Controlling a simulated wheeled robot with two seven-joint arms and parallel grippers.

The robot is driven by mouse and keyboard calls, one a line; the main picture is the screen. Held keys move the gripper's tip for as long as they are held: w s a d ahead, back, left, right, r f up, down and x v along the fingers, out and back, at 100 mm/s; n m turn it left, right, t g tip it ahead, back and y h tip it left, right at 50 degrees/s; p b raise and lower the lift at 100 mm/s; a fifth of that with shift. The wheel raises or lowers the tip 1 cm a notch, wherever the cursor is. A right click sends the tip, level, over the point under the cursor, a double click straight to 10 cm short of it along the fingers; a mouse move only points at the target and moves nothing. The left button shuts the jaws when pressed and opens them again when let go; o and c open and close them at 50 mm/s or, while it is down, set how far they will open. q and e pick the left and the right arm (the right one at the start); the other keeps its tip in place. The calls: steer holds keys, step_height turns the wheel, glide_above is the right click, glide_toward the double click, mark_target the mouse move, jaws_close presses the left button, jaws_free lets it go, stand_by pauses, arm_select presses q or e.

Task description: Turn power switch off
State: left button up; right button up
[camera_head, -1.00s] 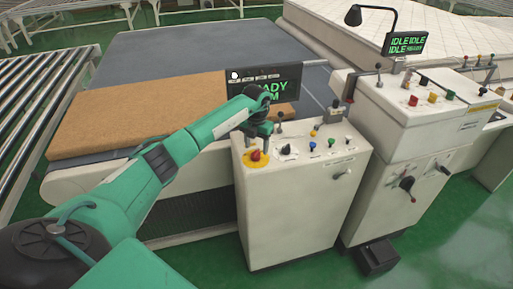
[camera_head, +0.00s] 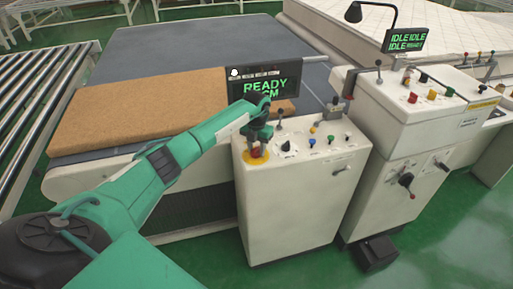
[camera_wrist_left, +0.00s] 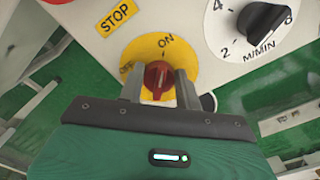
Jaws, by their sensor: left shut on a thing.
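The power switch is a red rotary knob (camera_wrist_left: 157,79) on a yellow round plate (camera_wrist_left: 143,55) marked OFF and ON. In the left wrist view the knob's pointer lies toward ON. My left gripper (camera_wrist_left: 160,88) has one finger on each side of the red knob and is shut on it. In the head view my left gripper (camera_head: 257,148) comes down on the knob from above, at the left front of the white control cabinet (camera_head: 290,205), and partly hides it. My right gripper is not in view.
A black speed dial (camera_wrist_left: 264,20) sits right of the switch. Coloured buttons (camera_head: 330,139) and small levers are on the cabinet top. A screen (camera_head: 262,85) reading READY stands behind. A brown mat (camera_head: 130,112) lies on the conveyor. Another control cabinet (camera_head: 415,130) stands at right.

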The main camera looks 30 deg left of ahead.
arm_select(q)
steer(key=shift+n, duration=0.3)
steer(key=n, duration=0.3)
steer(key=shift+a+n, duration=0.15)
steer(key=shift+n, duration=0.15)
steer(key=n, duration=0.4)
steer(key=shift+s+a+n, duration=0.1)
steer(key=shift+n, duration=0.2)
steer(key=n, duration=0.4)
steer(key=shift+s+a+r, duration=0.1)
steer(key=shift+s+n+p, duration=0.1)
steer(key=shift+n+p, duration=0.45)
steer(key=shift+n, duration=1.95)
steer(key=o, duration=1)
